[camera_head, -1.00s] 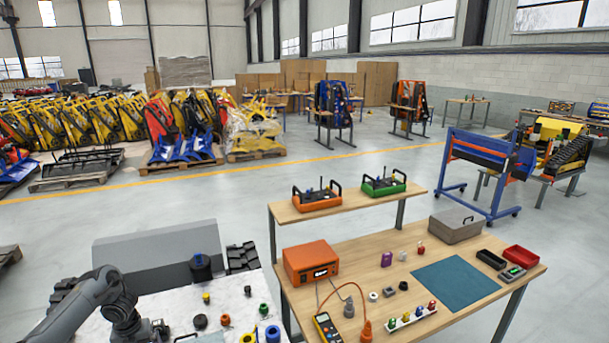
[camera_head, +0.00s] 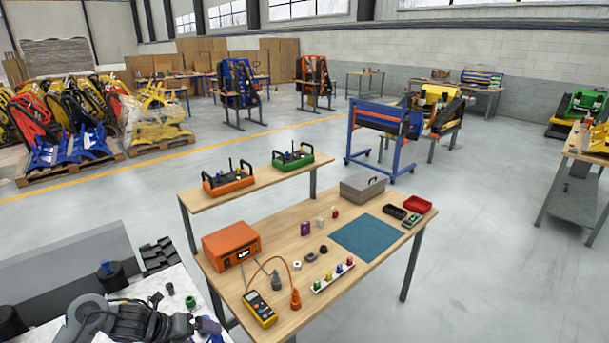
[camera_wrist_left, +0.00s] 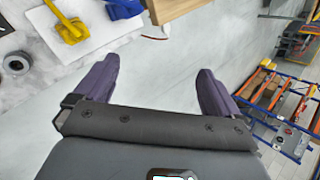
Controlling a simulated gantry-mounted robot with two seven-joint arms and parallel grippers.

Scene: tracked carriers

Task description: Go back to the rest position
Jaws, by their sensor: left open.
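My left gripper (camera_wrist_left: 156,82) shows in the left wrist view with its two purple fingers spread wide and nothing between them. Bare grey floor lies behind the gap. In the head view my left arm comes in low at the bottom left, and the purple finger part of my left gripper (camera_head: 207,325) shows at the edge of the white table (camera_head: 52,326). The gripper is apart from the wooden workbench (camera_head: 225,290). My right gripper is in neither view.
The workbench holds an orange box (camera_head: 231,245), a yellow multimeter (camera_head: 259,308), a blue mat (camera_head: 366,238) and a grey case (camera_head: 362,188). In the wrist view, a yellow object (camera_wrist_left: 70,28) lies on the white table near the fingers. Open floor lies right of the workbench.

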